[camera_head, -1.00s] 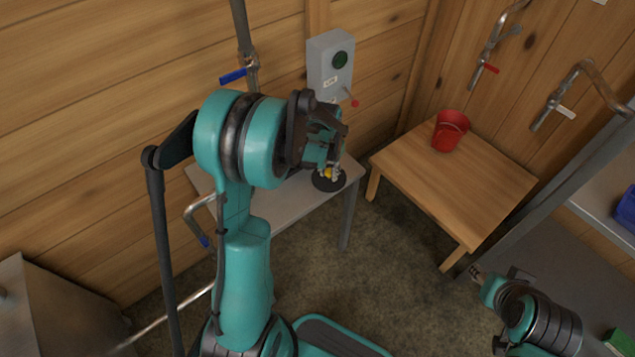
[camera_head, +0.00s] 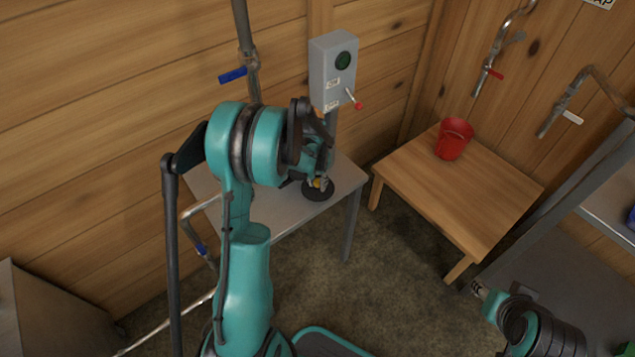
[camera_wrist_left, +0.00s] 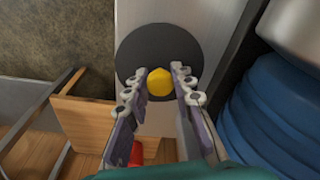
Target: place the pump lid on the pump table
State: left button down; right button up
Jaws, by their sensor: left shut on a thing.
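The pump lid is a flat black disc (camera_head: 318,194) with a yellow knob. My left gripper (camera_head: 319,182) is shut on the knob, with the disc below its fingers. The lid is over the front right part of the grey pump table (camera_head: 345,178); I cannot tell whether it touches the top. In the left wrist view the yellow knob (camera_wrist_left: 160,83) sits between the two fingers of the left gripper (camera_wrist_left: 160,88), and the disc (camera_wrist_left: 160,42) lies over the pale table top (camera_wrist_left: 205,12). My right gripper (camera_head: 478,289) is at lower right; its fingers are too small to read.
A blue ribbed body (camera_wrist_left: 270,110) stands close beside the lid in the left wrist view. A grey switch box (camera_head: 333,72) with a red-tipped lever rises behind the pump table. A wooden table (camera_head: 455,195) with a red bucket (camera_head: 453,139) stands to the right, across a floor gap.

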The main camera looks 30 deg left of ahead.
aim_at(315, 186)
pick_arm(q)
jog(key=c, duration=1.3)
grip_release()
jog(key=shift+f, duration=0.15)
notch_tip(315, 186, up, 11)
jog(key=s+p, duration=0.1)
jog(key=p, duration=0.4)
jog(key=s+d+r+t, duration=0.2)
jog(key=s+d+r, duration=0.6)
jog(key=r, duration=0.3)
jog(key=shift+s+d+r+t, duration=0.4)
jog(key=shift+s+d+t, duration=0.25)
jog(key=shift+s+d, duration=0.85)
jog(key=shift+s+d+r+t, duration=0.35)
jog(key=shift+s+d+t, duration=0.4)
jog(key=shift+s, duration=1.3)
jog(key=shift+s+d+r+t, duration=0.45)
jog(key=shift+s+d, duration=0.85)
jog(key=shift+s, duration=0.5)
